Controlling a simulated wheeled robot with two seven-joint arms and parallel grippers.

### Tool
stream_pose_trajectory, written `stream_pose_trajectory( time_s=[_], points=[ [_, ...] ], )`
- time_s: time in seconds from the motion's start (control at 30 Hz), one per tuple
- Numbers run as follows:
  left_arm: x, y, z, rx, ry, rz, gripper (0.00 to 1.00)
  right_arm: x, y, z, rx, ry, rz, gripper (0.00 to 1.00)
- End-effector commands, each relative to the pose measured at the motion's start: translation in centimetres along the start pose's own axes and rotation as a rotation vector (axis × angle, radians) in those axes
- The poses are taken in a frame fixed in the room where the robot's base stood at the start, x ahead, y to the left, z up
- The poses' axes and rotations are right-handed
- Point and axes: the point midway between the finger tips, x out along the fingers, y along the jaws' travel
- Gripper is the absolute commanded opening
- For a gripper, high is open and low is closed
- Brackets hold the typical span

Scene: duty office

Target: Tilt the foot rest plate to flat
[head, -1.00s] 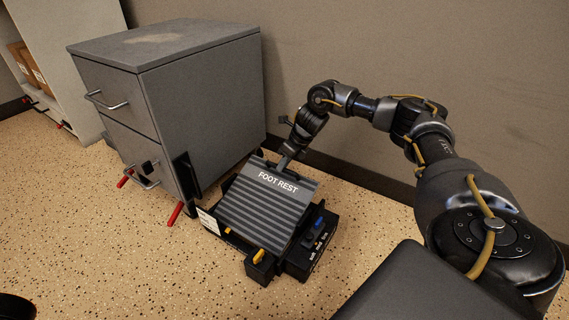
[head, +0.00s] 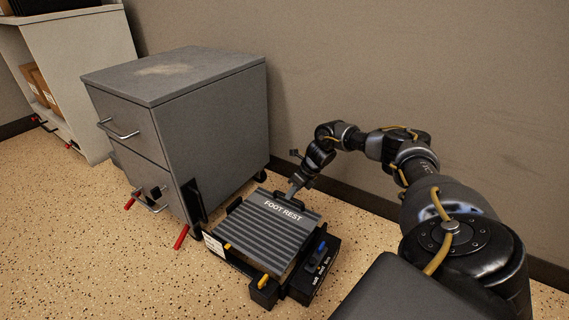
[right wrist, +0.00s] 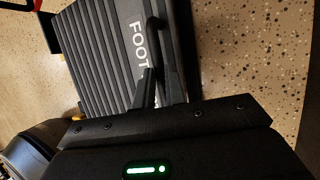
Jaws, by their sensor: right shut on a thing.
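The grey ribbed foot rest plate (head: 262,232), lettered "FOOT REST", sits low over its black base (head: 318,270) on the floor and looks nearly level. It also shows in the right wrist view (right wrist: 100,50), with part of the lettering covered by my fingers. A blue part (head: 321,248) and white markings are on the base's right side. My left gripper is out of view.
A grey drawer cabinet (head: 180,85) stands close to the left of the foot rest, with red levers (head: 181,237) at its foot. The wall (head: 400,70) is close behind my right arm. A shelf with boxes (head: 42,85) is at far left. Speckled floor in front is clear.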

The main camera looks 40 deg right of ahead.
Motion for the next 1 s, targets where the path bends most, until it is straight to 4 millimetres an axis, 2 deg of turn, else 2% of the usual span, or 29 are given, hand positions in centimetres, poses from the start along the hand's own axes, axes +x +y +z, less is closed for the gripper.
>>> stream_pose_trajectory(
  time_s=[0.03,0.1,0.37,0.4,0.57,1.0],
  points=[
    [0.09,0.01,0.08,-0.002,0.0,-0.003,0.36,0.12,-0.8,-0.15,0.005,-0.004,-0.016,0.0],
    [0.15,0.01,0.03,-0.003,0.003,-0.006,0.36,0.32,-1.1,-0.28,0.005,-0.005,-0.019,0.0],
    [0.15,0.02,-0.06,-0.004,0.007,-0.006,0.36,0.26,-1.51,-0.51,0.008,-0.007,-0.025,0.0],
    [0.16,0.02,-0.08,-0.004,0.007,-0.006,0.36,0.25,-1.54,-0.54,0.008,-0.006,-0.026,0.15],
    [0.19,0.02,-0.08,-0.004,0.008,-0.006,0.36,0.28,-1.5,-0.57,0.008,-0.004,-0.025,0.34],
    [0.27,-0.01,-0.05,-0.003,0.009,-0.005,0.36,0.39,-0.97,-0.32,0.003,-0.003,-0.015,0.34]
  ],
)
